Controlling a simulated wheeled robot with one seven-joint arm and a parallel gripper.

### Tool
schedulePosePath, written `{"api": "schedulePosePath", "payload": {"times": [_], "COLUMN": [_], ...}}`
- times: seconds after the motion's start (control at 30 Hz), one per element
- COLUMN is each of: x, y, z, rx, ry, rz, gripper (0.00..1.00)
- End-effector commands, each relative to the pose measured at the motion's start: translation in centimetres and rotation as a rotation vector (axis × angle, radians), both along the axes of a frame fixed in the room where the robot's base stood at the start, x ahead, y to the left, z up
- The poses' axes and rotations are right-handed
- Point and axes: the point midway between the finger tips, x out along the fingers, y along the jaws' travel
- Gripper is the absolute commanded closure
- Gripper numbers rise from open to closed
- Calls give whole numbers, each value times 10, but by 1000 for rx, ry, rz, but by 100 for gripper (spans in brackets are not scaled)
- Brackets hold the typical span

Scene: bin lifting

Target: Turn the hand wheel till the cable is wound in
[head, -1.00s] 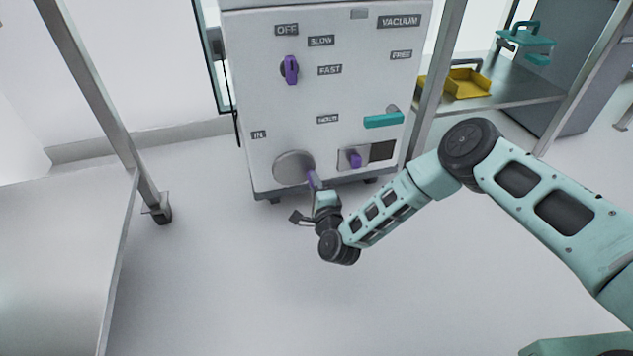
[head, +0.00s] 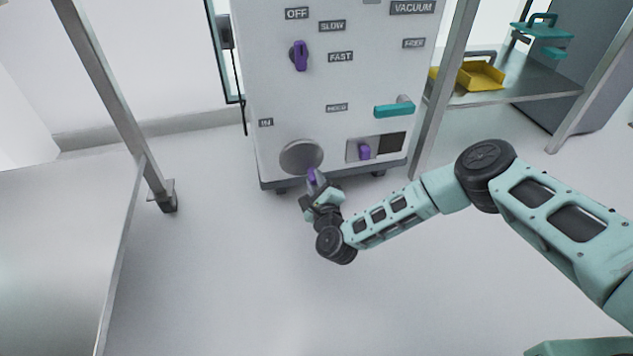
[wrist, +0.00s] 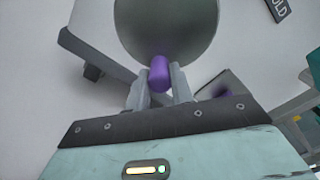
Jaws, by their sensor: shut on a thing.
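The hand wheel is a grey disc (head: 301,156) low on the left of the white machine's front, under the IN label. Its purple handle (head: 311,175) is at the wheel's lower edge, slightly right of centre. My gripper (head: 313,184) is shut on this handle. In the wrist view the purple handle (wrist: 159,74) sits between the two grey fingers, in front of the disc (wrist: 165,28). A thin black cable (head: 241,118) hangs along the machine's left side. The fingers partly hide the handle.
The machine (head: 280,100) also bears a purple knob (head: 300,56), a teal lever (head: 394,108) and a small purple switch (head: 364,152). A metal table (head: 60,250) stands left. A shelf with a yellow tray (head: 480,76) stands right. The floor in front is clear.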

Motion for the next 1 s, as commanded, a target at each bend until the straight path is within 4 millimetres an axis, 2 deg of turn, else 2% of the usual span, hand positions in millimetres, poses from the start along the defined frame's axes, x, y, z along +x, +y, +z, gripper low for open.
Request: {"api": "schedulePosePath", "payload": {"times": [0.4, 0.43, 0.5, 1.0], "x": [-2, -2, -2, 1], "y": [1, 1, 1, 0], "z": [-1, -1, -1, -1], "rx": [5, 4, 4, 5], "ry": [5, 5, 4, 2], "rz": [4, 4, 3, 2], "gripper": [100, 69, 55, 55]}}
